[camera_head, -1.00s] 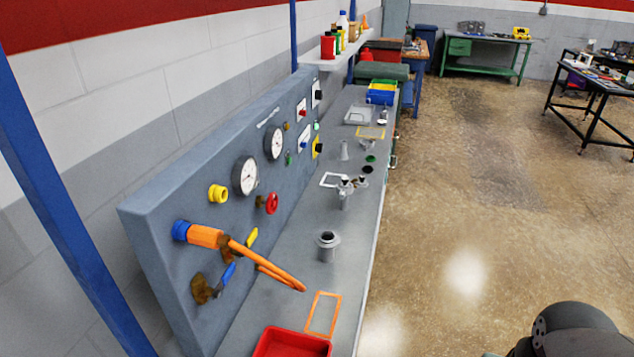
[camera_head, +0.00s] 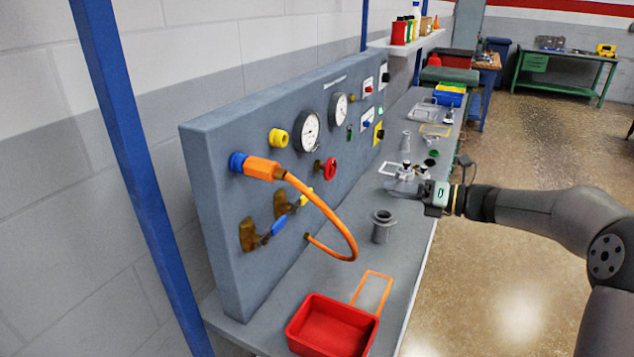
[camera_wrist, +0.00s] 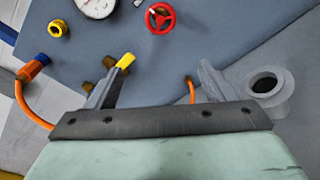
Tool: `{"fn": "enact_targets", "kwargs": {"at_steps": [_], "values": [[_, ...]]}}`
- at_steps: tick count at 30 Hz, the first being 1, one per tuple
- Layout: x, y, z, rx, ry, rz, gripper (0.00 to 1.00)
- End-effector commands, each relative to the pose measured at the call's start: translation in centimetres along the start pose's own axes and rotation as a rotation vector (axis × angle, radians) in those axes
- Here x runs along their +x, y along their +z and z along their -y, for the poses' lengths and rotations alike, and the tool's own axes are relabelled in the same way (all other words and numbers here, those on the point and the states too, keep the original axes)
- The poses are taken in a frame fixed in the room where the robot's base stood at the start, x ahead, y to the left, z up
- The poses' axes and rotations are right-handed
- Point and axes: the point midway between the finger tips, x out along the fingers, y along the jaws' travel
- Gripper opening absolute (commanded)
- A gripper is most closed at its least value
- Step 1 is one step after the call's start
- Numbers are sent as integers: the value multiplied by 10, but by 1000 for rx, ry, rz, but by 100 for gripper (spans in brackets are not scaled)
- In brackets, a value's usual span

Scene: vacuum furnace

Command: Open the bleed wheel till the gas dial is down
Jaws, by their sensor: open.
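The bleed wheel is probably the small red handwheel (camera_head: 330,169) on the grey upright panel (camera_head: 225,200). It also shows at the top of the wrist view (camera_wrist: 160,18). Two white round dials, a nearer one (camera_head: 307,131) and a farther one (camera_head: 340,109), sit above it; their needles are too small to read. The nearer dial is cut off at the top of the wrist view (camera_wrist: 97,5). My gripper (camera_wrist: 160,85) is open and empty, with its fingers pointing toward the panel. It is over the bench, to the right of the red wheel and apart from it.
An orange hose (camera_head: 325,210) loops out from the panel. Yellow (camera_head: 305,197) and blue (camera_head: 278,226) lever handles sit below the hose fitting. A grey flanged cylinder (camera_head: 382,228) stands on the bench near my gripper. A red tray (camera_head: 300,345) is at the front.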

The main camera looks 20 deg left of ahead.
Motion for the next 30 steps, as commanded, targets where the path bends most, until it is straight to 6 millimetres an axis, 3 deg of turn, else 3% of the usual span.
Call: {"fn": "enact_targets", "kwargs": {"at_steps": [3,8,24,30], "values": [[0,12,14,94,37,76,76],[12,18,12,114,46,89,76],[125,26,8,111,44,85,76],[157,29,8,111,42,86,76]]}}
